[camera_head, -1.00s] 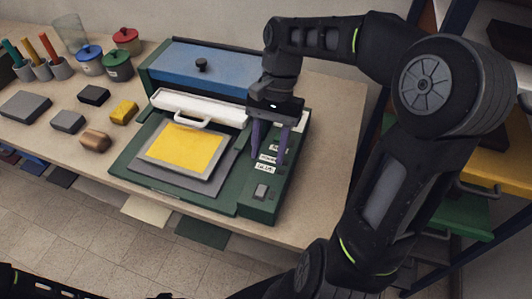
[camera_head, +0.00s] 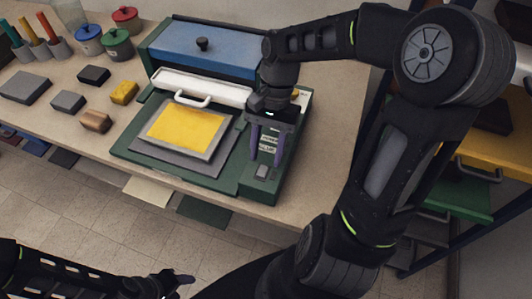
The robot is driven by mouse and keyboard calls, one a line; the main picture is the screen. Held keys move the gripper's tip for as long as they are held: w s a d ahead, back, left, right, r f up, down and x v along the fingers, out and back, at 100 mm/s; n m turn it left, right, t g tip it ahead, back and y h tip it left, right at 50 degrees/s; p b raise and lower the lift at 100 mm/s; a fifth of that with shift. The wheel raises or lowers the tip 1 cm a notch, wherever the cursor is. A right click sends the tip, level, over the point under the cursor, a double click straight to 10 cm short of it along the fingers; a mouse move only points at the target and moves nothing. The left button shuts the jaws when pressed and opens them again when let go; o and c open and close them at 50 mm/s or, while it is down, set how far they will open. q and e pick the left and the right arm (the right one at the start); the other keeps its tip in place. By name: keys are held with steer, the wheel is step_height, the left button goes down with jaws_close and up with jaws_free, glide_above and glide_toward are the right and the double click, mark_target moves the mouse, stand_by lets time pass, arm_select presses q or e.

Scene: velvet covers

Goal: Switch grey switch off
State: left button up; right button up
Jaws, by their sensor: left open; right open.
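The grey switch (camera_head: 262,172) sits on the dark green control panel (camera_head: 262,188) at the right front of the green machine. White labels lie behind it on the panel. My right gripper (camera_head: 266,160) points down over the panel, its purple fingers apart, just behind the switch. I cannot tell whether a fingertip touches the switch or panel. The switch's on or off position is too small to read. My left gripper (camera_head: 180,282) is low at the bottom edge, over the floor, open and away from the machine.
The machine has a blue lid (camera_head: 205,47), a white handled bar (camera_head: 200,88) and a yellow sheet (camera_head: 185,127) on its bed. Small blocks (camera_head: 68,101), lidded pots (camera_head: 117,43) and cups stand left. The bench is clear right of the machine.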

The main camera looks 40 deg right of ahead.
steer(key=shift+s+a+f, duration=0.15)
steer(key=shift+a+f, duration=0.05)
steer(key=shift+f, duration=0.3)
steer(key=shift+c, duration=0.2)
jaws_close()
